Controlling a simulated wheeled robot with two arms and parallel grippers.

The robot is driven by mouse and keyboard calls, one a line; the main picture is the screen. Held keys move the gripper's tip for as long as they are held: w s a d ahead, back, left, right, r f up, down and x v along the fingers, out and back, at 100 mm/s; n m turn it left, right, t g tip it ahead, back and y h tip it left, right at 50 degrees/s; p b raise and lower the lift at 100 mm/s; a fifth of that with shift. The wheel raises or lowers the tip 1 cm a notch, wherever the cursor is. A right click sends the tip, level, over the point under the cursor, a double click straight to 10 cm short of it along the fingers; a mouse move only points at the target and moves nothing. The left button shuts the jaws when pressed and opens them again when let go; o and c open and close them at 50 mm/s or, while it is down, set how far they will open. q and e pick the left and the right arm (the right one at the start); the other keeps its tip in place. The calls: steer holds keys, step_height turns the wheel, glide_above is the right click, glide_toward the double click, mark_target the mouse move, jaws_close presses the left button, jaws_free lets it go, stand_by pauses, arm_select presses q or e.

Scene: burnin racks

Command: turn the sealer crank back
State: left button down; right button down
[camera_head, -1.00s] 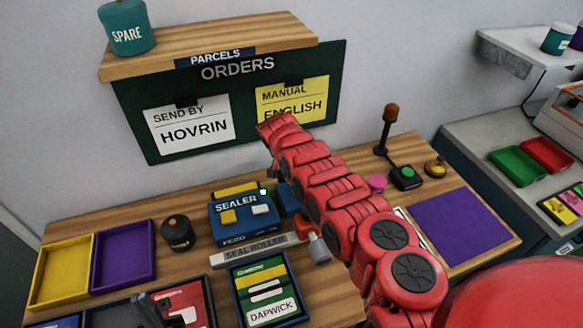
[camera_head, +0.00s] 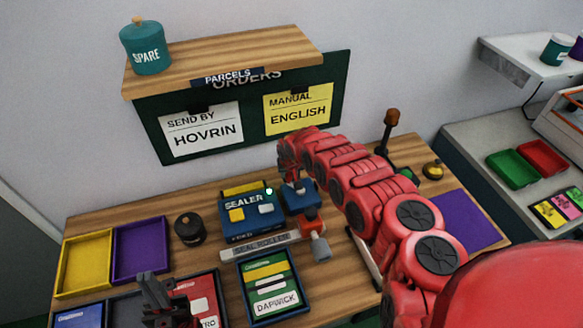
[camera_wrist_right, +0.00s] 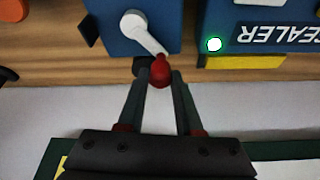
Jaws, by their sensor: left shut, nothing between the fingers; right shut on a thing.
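The blue sealer (camera_head: 238,222) stands on the wooden bench, with a lit green lamp; part of it shows upside down in the right wrist view (camera_wrist_right: 250,15). A blue box (camera_head: 298,203) stands against its right side. In the right wrist view, the crank is a pale arm (camera_wrist_right: 142,30) on this box, ending in a red knob (camera_wrist_right: 160,70). My right gripper (camera_wrist_right: 161,77) is shut on the red knob. In the head view my right arm mostly hides the crank. My left gripper (camera_head: 160,290) is shut and empty, low at the bottom left over the folders.
A seal roller bar (camera_head: 262,246) and a tray with the Dapwick folder (camera_head: 268,280) lie in front of the sealer. A dark pot (camera_head: 189,228), a purple tray (camera_head: 140,247) and a yellow tray (camera_head: 86,262) are left. The orders board (camera_head: 252,145) hangs behind.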

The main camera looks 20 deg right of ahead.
steer(key=n, duration=0.1)
steer(key=s+n+y, duration=0.1)
steer(key=n, duration=0.1)
steer(key=shift+s+a+n+y+p, duration=0.1)
steer(key=shift+a+n+y+p, duration=0.2)
steer(key=shift+a+p, duration=0.1)
steer(key=shift+s+a+n+y, duration=0.15)
steer(key=shift+s+n+y, duration=0.15)
steer(key=shift+n, duration=0.6)
steer(key=shift+s+a+f+n+y+b, duration=0.15)
steer(key=shift+s+n+y+b, duration=0.25)
steer(key=shift+n, duration=0.4)
steer(key=shift+s+n+g+y+b, duration=0.35)
steer(key=shift+n+b, duration=0.3)
steer(key=shift+n, duration=0.3)
steer(key=shift+s+n+g+y+b, duration=0.15)
steer(key=shift+s+n+g+b, duration=0.2)
steer(key=shift+n+b, duration=0.45)
steer(key=shift+s+n, duration=0.1)
steer(key=shift+n, duration=0.15)
steer(key=c, duration=0.6)
jaws_free()
